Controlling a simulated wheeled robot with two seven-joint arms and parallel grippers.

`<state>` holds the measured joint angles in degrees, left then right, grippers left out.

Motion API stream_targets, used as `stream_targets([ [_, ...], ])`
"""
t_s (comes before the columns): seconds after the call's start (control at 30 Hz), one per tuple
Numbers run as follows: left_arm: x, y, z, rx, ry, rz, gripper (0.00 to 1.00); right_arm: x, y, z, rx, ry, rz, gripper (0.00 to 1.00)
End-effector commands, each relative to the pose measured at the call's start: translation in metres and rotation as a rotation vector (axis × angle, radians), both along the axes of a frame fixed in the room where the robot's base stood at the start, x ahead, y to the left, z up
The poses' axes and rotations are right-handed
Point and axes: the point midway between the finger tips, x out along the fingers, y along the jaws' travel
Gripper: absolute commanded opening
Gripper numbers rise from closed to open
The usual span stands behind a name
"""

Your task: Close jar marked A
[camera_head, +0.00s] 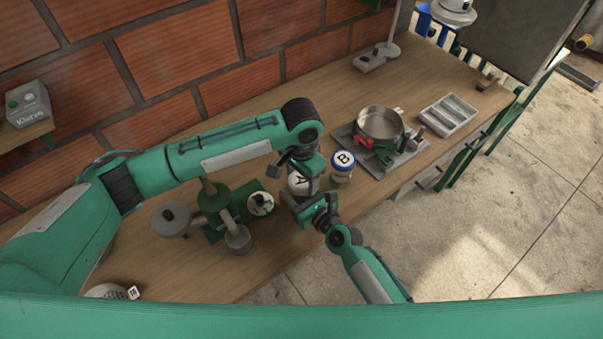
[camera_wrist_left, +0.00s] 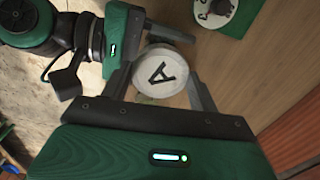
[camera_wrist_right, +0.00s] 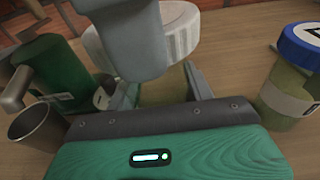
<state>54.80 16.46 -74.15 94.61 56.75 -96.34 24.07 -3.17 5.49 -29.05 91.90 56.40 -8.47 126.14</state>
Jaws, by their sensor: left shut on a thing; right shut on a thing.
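Jar A stands on the wooden bench, its round white lid marked A (camera_wrist_left: 160,73) on top. In the head view the lid (camera_head: 298,182) shows partly between my two hands. My left gripper (camera_wrist_left: 162,82) comes from above and is shut on the lid, one finger on each side. My right gripper (camera_wrist_right: 162,92) is shut around the jar's greenish body (camera_wrist_right: 165,84), below the lid. In the right wrist view the ribbed lid (camera_wrist_right: 181,30) is at the jar's top, partly hidden by a left finger. I cannot tell how tightly it sits.
Jar B (camera_head: 343,166), with a blue-rimmed lid, stands close to the right. A green grinder-like device (camera_head: 215,200) and a metal cup (camera_head: 238,239) are on the left. A pan (camera_head: 379,126) on a stand and a grey tray (camera_head: 448,115) are farther right.

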Motion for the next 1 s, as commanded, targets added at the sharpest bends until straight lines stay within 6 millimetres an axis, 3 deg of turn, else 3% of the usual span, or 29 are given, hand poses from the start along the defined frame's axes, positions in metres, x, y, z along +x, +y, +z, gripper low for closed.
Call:
stream_targets([
  [0.57, 0.000, 0.000, -0.007, 0.001, -0.001, -0.001, 0.40, 0.000, 0.000, 0.000, -0.001, 0.001, 0.000, 0.12],
  [1.0, 0.000, 0.000, -0.024, 0.000, -0.001, -0.002, 0.40, 0.000, 0.000, 0.000, -0.001, 0.001, 0.000, 0.12],
])
